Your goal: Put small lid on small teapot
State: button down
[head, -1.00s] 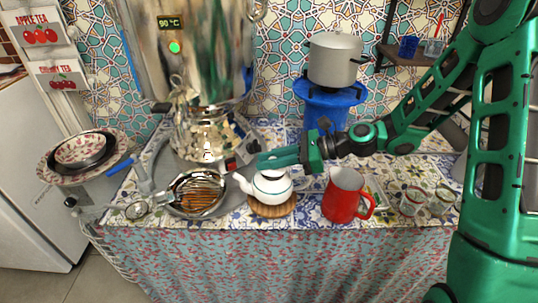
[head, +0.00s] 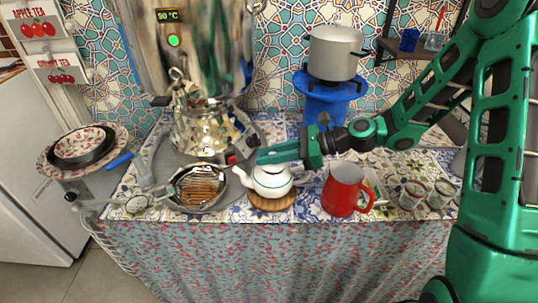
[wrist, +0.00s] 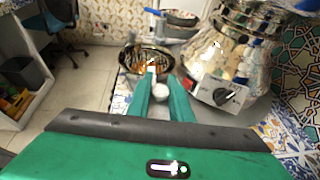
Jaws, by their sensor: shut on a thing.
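The small teapot (head: 272,182) is white with a dark rim line, and its spout points left. It stands upright on a round wooden trivet (head: 271,201) near the table's front. My gripper (head: 260,158) comes in from the right, level, with its fingers directly above the teapot's top. In the wrist view my gripper (wrist: 154,74) is shut on a small white thing. A white round shape (wrist: 161,92) shows between the fingers. I take the held thing to be the small lid, but its outline is mostly hidden. I cannot tell whether it touches the teapot.
A red mug (head: 343,190) stands close right of the teapot. A metal pan (head: 199,188) with brown strips is at the left. A shiny kettle (head: 205,130) stands behind. Glass cups (head: 412,193) are at the right. A grey pot (head: 335,53) sits on a blue stand.

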jog(key=shift+f, duration=0.55)
dwell(1.3)
jog(key=c, duration=1.5)
grip_release()
jog(key=shift+o, duration=0.6)
jog(key=o, duration=0.4)
jog(key=shift+c, duration=0.2)
jog(key=shift+r, duration=0.1)
jog(key=shift+r, duration=3.4)
